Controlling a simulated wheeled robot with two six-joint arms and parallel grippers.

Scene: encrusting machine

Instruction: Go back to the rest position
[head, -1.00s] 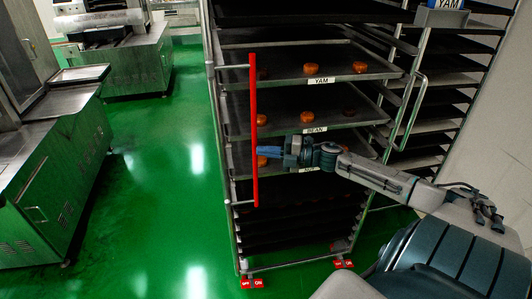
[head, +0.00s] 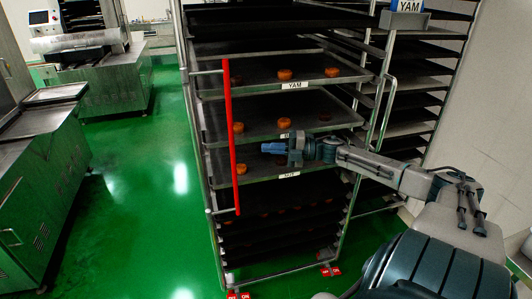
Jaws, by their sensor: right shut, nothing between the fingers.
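My right arm reaches in from the lower right. Its gripper (head: 268,148) is shut and empty, pointing left in front of the tray rack, at about the height of the middle trays. The gripper hides part of a tray edge and its label. The rack's red vertical handle (head: 230,140) stands to the left of the fingertips, with a visible gap in the picture. I cannot tell how far the gripper is from the trays in depth. My left gripper is not in view.
The tray rack (head: 187,110) holds trays with orange-brown pieces (head: 285,74); one label reads YAM (head: 291,85). A second rack (head: 420,110) stands behind at right. Steel machines (head: 40,190) stand at left. Green floor (head: 140,200) is clear between them. Red caster pedals (head: 238,294) stick out below.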

